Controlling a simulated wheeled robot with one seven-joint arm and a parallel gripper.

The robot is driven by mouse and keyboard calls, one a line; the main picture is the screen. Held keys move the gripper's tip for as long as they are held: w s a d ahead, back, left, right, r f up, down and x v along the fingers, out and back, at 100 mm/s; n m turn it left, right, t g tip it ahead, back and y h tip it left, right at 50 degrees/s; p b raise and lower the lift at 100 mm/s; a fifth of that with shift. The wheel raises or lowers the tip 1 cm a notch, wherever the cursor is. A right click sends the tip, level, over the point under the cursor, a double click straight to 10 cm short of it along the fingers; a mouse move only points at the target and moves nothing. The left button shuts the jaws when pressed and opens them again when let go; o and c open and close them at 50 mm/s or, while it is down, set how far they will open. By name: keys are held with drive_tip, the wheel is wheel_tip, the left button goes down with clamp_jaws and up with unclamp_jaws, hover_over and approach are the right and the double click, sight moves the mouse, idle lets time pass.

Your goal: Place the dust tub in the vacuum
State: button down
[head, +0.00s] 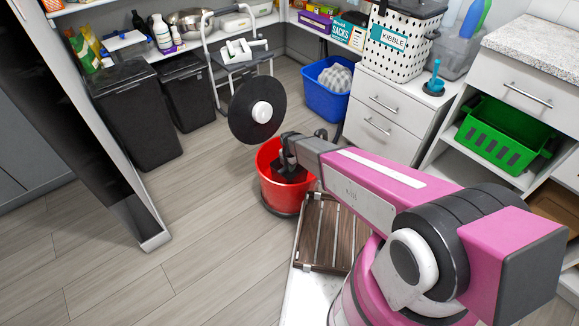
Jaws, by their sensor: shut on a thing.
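My gripper (287,168) reaches over the mouth of a round red tub (267,189) on the floor in the middle of the head view. The tub has a dark rim at its base. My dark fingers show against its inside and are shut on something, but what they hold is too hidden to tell. A large black disc with a white round centre (242,113) stands nearly upright just behind and left of my gripper. I cannot tell whether it touches the tub or my gripper.
Black bins (136,117) stand at the left, and a white step stool (239,68) is behind. A blue basket (327,102), white drawers (380,105) and a green crate (496,147) are at the right. A slatted wooden piece (331,235) lies beside the tub. The left floor is clear.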

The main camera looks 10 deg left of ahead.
drive_tip(key=shift+f, duration=0.15)
drive_tip(key=c, duration=0.9)
unclamp_jaws()
wheel_tip(320, 180, up, 12)
drive_tip(key=s+d+r+m, duration=0.3)
drive_tip(key=d+r+m, duration=0.3)
drive_tip(key=d+m, duration=0.3)
drive_tip(key=s+d+r+m, duration=0.4)
drive_tip(key=d+r+m, duration=0.3)
drive_tip(key=d, duration=0.8)
drive_tip(key=s+d+r+m, duration=0.4)
drive_tip(key=d+r+m, duration=0.2)
drive_tip(key=d+m, duration=0.6)
drive_tip(key=shift+d+r+m, duration=0.1)
drive_tip(key=shift+r+m, duration=0.05)
drive_tip(key=shift+m, duration=0.25)
